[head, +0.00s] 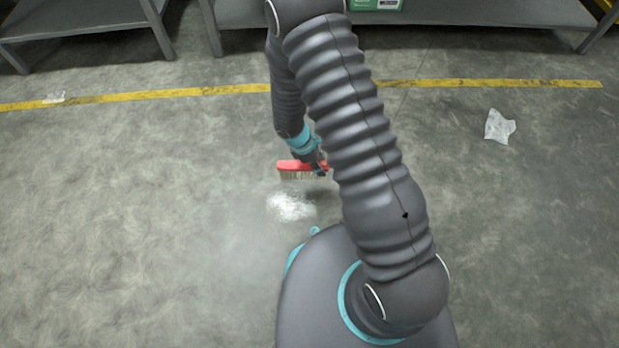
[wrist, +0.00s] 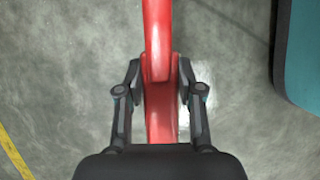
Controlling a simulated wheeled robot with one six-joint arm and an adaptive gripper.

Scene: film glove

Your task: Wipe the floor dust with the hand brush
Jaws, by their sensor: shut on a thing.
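The hand brush (head: 298,167) has a red body and pale bristles pointing down. In the head view it is just beyond a whitish patch of dust (head: 291,205) on the grey floor, and I cannot tell whether the bristles touch the floor. My gripper (head: 318,168) is shut on the brush, partly hidden behind my arm in the head view. In the wrist view the red brush (wrist: 158,45) runs up between the two fingers of my gripper (wrist: 160,80). A small bright bit of the dust shows beside the right finger there.
A crumpled pale scrap (head: 499,126) lies on the floor at the right. Another small scrap (head: 54,98) lies by the yellow floor line (head: 180,93). Grey tables or shelves (head: 450,12) stand at the back. The floor at the left is open.

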